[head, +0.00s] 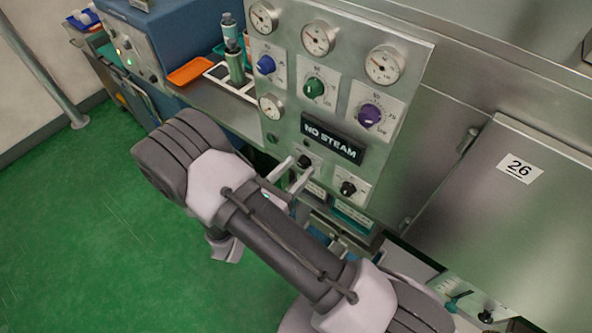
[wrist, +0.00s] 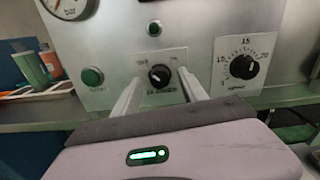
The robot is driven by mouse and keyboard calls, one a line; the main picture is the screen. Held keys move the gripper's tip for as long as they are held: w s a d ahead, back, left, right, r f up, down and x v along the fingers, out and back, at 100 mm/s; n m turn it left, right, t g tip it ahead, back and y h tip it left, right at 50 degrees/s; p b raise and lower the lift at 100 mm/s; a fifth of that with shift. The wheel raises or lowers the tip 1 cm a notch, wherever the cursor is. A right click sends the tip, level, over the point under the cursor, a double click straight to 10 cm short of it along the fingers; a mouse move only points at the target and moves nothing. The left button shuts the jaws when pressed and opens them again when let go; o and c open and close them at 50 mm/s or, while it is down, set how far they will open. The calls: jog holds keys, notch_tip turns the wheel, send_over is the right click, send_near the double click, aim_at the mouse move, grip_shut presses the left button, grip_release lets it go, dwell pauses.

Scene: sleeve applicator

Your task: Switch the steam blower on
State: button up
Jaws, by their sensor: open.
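A small black rotary switch (head: 304,161) sits on a pale label plate low on the steel control panel (head: 285,122), below the NO STEAM sign (head: 332,139). In the wrist view the switch (wrist: 159,74) is near the middle, with small lettering above it to left and right that is too blurred to read surely. My gripper (head: 297,171) is open in front of the panel. Its two pale fingers reach toward the plate, one on each side of the switch in the wrist view (wrist: 160,88). I cannot tell whether they touch it.
A numbered black dial (wrist: 243,66) is to the right of the switch, and a green button (wrist: 92,76) is to the left. Blue, green and purple knobs (head: 369,115) and several gauges (head: 318,38) are higher up. Bottles (head: 234,62) stand on the left shelf.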

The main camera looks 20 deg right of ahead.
grip_shut()
jog(key=shift+m, duration=0.5)
jog(key=m+b, duration=0.1)
jog(key=m, duration=0.3)
jog(key=m+b, duration=0.2)
jog(key=m, duration=0.2)
jog(key=shift+f, duration=0.1)
jog(key=m+b, duration=0.2)
jog(key=m, duration=0.3)
jog(key=shift+m+b, duration=0.3)
jog(key=shift+b, duration=0.1)
jog(key=shift+m+b, duration=1)
jog(key=shift+m, duration=0.6)
